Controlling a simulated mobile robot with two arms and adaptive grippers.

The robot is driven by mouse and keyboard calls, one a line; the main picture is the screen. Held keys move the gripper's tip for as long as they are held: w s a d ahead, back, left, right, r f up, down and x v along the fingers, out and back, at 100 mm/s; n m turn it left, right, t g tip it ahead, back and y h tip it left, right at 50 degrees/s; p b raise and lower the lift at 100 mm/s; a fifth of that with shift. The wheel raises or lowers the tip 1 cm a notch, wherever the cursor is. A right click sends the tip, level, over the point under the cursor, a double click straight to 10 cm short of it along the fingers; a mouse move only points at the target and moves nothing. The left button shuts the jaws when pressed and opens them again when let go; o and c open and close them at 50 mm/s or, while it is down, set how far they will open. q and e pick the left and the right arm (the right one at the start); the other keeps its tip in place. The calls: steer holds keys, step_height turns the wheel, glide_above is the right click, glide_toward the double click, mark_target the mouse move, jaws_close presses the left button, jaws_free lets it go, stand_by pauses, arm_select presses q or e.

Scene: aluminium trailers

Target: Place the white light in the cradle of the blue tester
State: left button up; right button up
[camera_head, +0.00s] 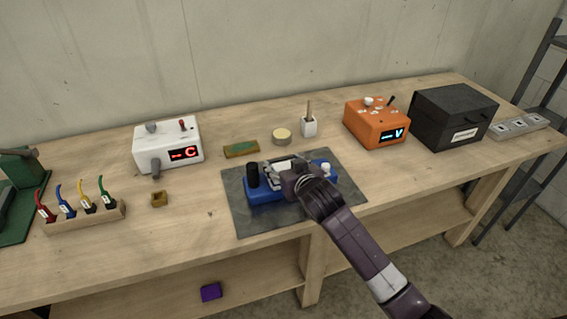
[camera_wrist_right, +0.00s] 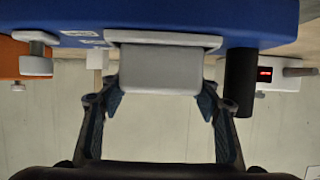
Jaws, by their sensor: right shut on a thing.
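The blue tester (camera_head: 263,193) sits on a dark mat on the bench; it also fills the top of the right wrist view (camera_wrist_right: 270,20). It has a black knob on its left end and a white knob on its right. My right gripper (camera_head: 285,172) is over the middle of the tester and hides part of it. In the wrist view its fingers (camera_wrist_right: 160,95) are shut on the sides of the white light (camera_wrist_right: 160,72), which looks grey there. The light is at the pale-rimmed cradle (camera_wrist_right: 213,41); how deep it sits I cannot tell. My left gripper is not in view.
The dark mat (camera_head: 245,222) lies under the tester. Behind are a white device (camera_head: 150,151), a green-and-brown block (camera_head: 241,149), a round tin (camera_head: 282,137) and a white cup (camera_head: 309,127). An orange device (camera_head: 365,131) and black box (camera_head: 450,115) stand right.

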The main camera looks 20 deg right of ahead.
steer(key=o, duration=1.3)
steer(key=shift+f, duration=0.15)
steer(key=shift+c, duration=0.2)
steer(key=shift+r, duration=0.3)
steer(key=shift+s, duration=0.3)
steer(key=b+v, duration=0.1)
steer(key=v, duration=1)
steer(key=shift+s, duration=0.15)
steer(key=shift+r, duration=0.1)
